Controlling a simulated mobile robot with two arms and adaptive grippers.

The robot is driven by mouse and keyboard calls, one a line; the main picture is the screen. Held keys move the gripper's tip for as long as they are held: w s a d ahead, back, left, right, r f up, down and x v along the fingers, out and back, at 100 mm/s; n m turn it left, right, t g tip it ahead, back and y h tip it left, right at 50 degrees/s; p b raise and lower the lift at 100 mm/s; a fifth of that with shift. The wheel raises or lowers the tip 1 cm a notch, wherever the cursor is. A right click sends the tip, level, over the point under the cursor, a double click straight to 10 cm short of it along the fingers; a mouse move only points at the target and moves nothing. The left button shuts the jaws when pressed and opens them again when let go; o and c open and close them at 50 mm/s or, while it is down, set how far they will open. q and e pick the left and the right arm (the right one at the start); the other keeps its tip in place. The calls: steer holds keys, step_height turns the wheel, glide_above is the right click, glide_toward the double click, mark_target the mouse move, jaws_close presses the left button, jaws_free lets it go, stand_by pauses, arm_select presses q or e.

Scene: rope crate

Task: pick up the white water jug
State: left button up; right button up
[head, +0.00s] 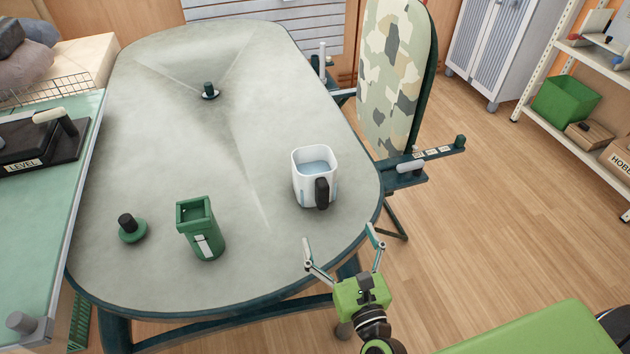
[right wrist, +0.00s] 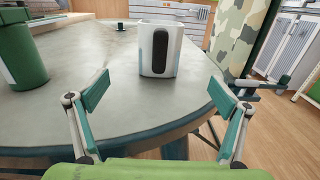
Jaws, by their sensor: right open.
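The white water jug (head: 301,183) stands upright near the right front edge of the grey table, with water inside and its black handle facing my right gripper. It also shows in the right wrist view (right wrist: 145,62), straight ahead between the fingers and beyond them. My right gripper (head: 341,241) is open and empty, just off the table's front right edge, apart from the jug. Its two teal-padded fingers show spread wide in the right wrist view (right wrist: 158,98). My left gripper is in neither view.
The grey table (head: 150,150) also holds a green container (head: 203,240), a green lid-like piece with a black knob (head: 131,230) and a small dark knobbed piece (head: 209,92). A camouflage board (head: 393,80) stands beyond the right edge. Table space around the jug is clear.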

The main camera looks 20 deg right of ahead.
mark_target(325, 200)
steer(key=w, duration=1.3)
steer(key=shift+s, duration=0.1)
steer(key=c, duration=1.4)
steer(key=shift+r, duration=0.25)
steer(key=shift+c, duration=0.2)
